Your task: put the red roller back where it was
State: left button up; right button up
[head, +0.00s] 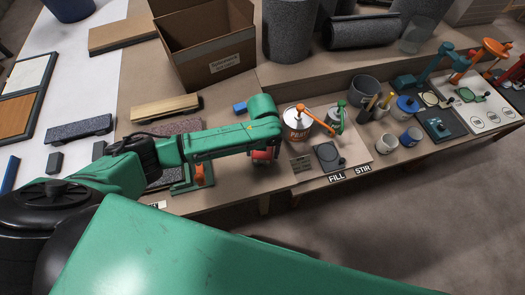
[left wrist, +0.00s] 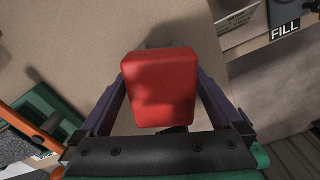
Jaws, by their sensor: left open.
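The red roller (left wrist: 160,90) shows in the left wrist view as a rounded red block between the two fingers of my left gripper (left wrist: 165,95). The fingers are open and stand on either side of it; I cannot tell whether they touch it. In the head view the left gripper (head: 264,158) points down over the bench near its front edge, with a bit of red showing at the fingers and the rest hidden by the arm. My right gripper is not in view.
A green stand with an orange part (head: 198,175) is left of the gripper. A paint pot (head: 298,122) with an orange lever, a dark plate (head: 328,157) and cups (head: 386,143) stand to the right. An open cardboard box (head: 205,45) is behind. The bench's front edge is close.

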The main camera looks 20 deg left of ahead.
pick_arm(q)
notch_tip(320, 180, up, 13)
dwell(0.4)
